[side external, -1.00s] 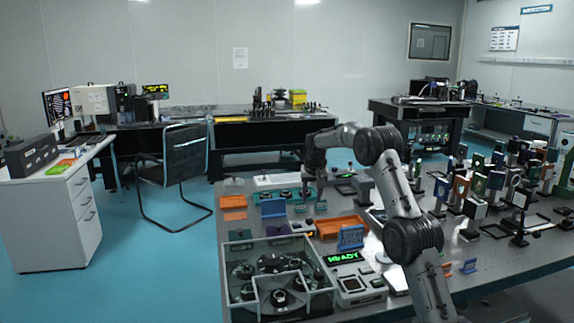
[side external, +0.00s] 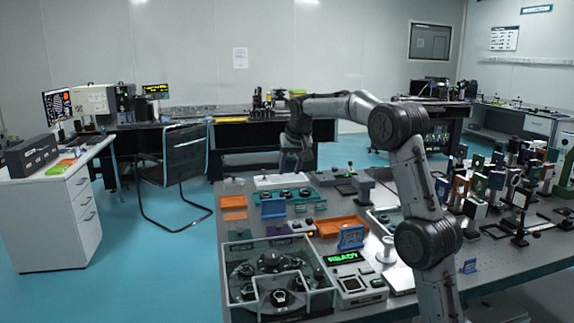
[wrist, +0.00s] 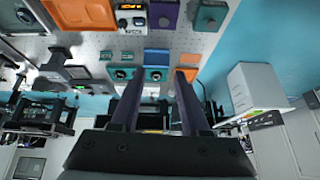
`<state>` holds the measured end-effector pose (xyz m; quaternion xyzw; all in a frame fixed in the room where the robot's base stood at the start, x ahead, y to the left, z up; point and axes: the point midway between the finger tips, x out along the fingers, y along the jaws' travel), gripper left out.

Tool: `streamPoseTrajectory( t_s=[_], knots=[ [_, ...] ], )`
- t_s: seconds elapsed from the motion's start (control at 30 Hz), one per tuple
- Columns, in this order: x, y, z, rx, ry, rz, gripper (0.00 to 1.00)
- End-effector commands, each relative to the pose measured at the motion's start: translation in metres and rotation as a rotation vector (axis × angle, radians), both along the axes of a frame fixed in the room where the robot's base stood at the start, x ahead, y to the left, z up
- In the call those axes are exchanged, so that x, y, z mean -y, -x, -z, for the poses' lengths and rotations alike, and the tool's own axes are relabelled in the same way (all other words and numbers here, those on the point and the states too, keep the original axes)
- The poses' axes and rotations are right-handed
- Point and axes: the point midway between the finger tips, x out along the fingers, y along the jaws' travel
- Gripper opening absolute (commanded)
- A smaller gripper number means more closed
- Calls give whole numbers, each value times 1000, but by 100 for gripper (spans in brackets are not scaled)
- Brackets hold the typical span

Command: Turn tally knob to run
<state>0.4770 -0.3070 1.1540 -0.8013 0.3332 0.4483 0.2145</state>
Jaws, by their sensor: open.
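My gripper (side external: 292,165) is open and empty, raised above the far left part of the optical table, its fingers pointing down. In the wrist view its two dark fingers (wrist: 160,105) stand apart with nothing between them. Teal boxes with black knobs (wrist: 122,73) lie nearer the fingers. I cannot tell which knob is the tally knob, nor read any run mark.
A unit with a green READY display (side external: 343,257) stands at the front of the table. A clear-walled case (side external: 240,290) holds dark knobs at front left. Orange trays (side external: 342,225) lie mid-table. Many optics mounts (side external: 497,180) crowd the right side. The air around my gripper is free.

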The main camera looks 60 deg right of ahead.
Motion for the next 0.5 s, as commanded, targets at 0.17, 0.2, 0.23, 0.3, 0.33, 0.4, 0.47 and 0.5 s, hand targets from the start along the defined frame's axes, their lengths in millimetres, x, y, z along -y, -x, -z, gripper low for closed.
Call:
streamPoseTrajectory(
  t_s=[0.17, 0.2, 0.23, 0.3, 0.33, 0.4, 0.47, 0.5],
  knots=[
    [-17, 3, -12, 13, 6, -24, 46],
    [-19, 3, -13, 15, 6, -28, 46],
    [-21, 3, -14, 16, 6, -29, 46],
    [-23, 4, -16, 18, 7, -33, 46],
    [-24, 4, -17, 18, 8, -34, 46],
    [-24, 4, -17, 19, 8, -34, 46],
    [-24, 4, -17, 19, 8, -34, 46],
    [-24, 4, -17, 18, 7, -34, 46]
  ],
)
